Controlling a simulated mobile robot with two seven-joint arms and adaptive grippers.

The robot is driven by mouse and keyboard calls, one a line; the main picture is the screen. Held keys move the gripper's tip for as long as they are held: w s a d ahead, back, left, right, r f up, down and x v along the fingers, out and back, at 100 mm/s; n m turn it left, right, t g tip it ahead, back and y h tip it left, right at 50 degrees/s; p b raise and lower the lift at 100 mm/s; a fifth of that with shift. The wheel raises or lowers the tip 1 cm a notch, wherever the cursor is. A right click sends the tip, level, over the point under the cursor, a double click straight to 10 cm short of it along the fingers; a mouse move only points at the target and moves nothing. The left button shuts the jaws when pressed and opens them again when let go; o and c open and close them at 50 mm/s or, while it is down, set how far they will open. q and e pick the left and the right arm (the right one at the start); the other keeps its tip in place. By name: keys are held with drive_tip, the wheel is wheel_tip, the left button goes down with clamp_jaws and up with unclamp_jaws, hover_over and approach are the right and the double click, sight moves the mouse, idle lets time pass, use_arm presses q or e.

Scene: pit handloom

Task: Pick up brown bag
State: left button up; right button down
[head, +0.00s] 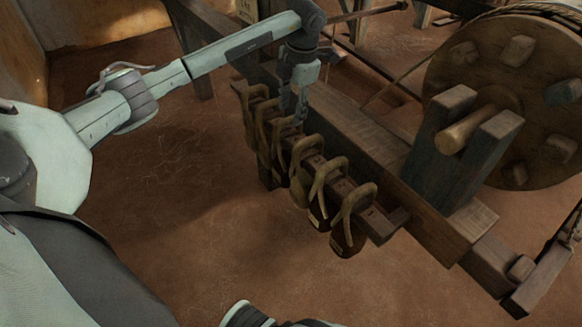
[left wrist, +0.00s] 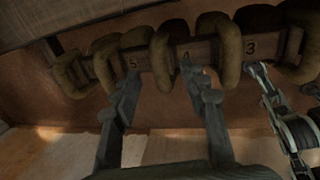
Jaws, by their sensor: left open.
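Several brown bags (head: 347,240) hang by thick tan loops (head: 325,178) in a row from a wooden rail (head: 376,224). They look alike, so I cannot tell which one is meant. My left gripper (head: 294,106) is over the far half of the row, close to the loops. In the left wrist view my left gripper (left wrist: 167,85) is open, its two fingers apart and pointing at the rail. The numbers 5, 4 and 3 show on the rail (left wrist: 203,52), with loops (left wrist: 161,55) around it.
A heavy wooden beam (head: 360,135) runs alongside the rail on its right. A large wooden wheel (head: 455,75) with blocks stands at upper right, behind a post (head: 428,160) with a round axle. The brown floor (head: 180,190) left of the row is clear.

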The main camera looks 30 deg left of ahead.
sight(290, 117)
use_arm(q)
drive_tip(key=f, duration=0.2)
drive_tip(key=a+f, duration=0.1)
drive_tip(key=f, duration=0.1)
drive_tip(key=shift+w+f, duration=0.15)
drive_tip(key=shift+f, duration=0.15)
clamp_jaws()
drive_tip(key=shift+w+r, duration=0.1)
